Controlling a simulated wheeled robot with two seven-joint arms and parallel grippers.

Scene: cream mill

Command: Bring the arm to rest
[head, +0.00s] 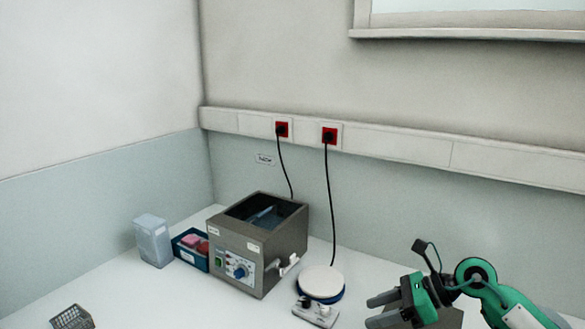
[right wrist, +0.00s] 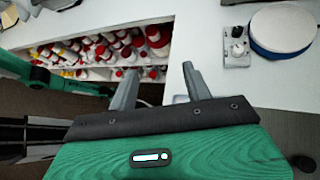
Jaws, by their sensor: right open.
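My right gripper (head: 371,311) is at the lower right of the head view, on a green and dark arm coming in from the right. Its two grey fingers point left and stand apart with nothing between them. In the right wrist view the open fingers (right wrist: 160,72) reach towards the white bench edge and a shelf of bottles, touching nothing I can make out. My left gripper is not in view.
A grey water bath (head: 235,262), a round white-topped device (head: 321,281), a blue tray (head: 190,249), a clear container (head: 153,240) and a wire rack (head: 72,318) stand on the bench (head: 180,290). Red-capped bottles (right wrist: 125,45) fill a shelf below. Black cables hang from wall sockets.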

